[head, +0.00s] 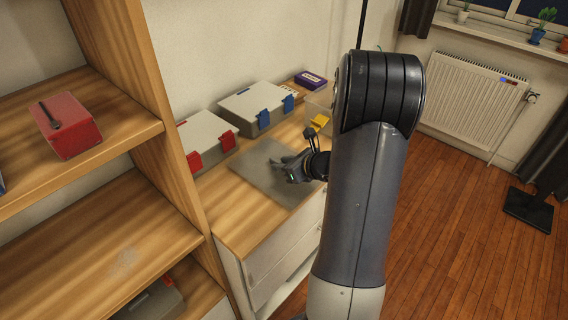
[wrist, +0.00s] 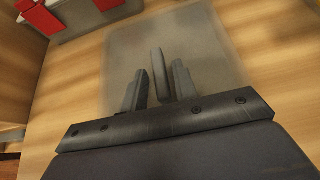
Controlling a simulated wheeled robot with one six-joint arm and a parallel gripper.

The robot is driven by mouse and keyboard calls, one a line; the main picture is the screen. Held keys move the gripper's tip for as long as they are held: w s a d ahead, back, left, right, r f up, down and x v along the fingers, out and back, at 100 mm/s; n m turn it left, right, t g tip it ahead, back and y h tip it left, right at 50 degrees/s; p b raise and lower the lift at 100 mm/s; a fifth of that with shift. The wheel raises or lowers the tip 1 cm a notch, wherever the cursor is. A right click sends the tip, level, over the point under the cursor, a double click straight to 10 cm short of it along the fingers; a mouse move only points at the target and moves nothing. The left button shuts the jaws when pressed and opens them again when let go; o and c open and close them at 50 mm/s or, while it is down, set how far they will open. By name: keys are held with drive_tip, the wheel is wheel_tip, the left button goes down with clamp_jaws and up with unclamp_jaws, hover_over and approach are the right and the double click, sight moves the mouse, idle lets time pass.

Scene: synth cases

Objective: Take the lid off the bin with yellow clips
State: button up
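The bin with yellow clips (head: 318,101) is at the right end of the row on the cabinet top, mostly hidden behind my arm. One yellow clip (head: 320,120) shows and seems tilted outward; the other clip and most of the lid are hidden. My gripper (head: 279,168) is over the grey mat, in front of the bins and apart from them. In the wrist view its dark fingers (wrist: 160,82) stand apart above the mat, with no lid or clip visible between them.
A bin with blue clips (head: 255,107) and one with red clips (head: 205,137) stand left of it. A purple box (head: 311,79) is behind. The grey mat (head: 250,170) is otherwise bare. A wooden shelf (head: 150,130) with a red box (head: 66,126) rises at left.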

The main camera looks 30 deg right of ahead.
drive_tip(key=shift+o, duration=0.9)
drive_tip(key=v, duration=1)
drive_tip(key=shift+s+d+r+p, duration=0.1)
drive_tip(key=shift+s+r+p, duration=0.05)
drive_tip(key=shift+s+p, duration=0.2)
drive_tip(key=x, duration=1)
drive_tip(key=shift+w+b, duration=0.15)
drive_tip(key=shift+b, duration=0.2)
drive_tip(key=r+p, duration=0.2)
drive_tip(key=shift+w+r, duration=0.2)
drive_tip(key=shift+r, duration=0.1)
drive_tip(key=shift+r+p, duration=0.55)
drive_tip(key=shift+f, duration=0.1)
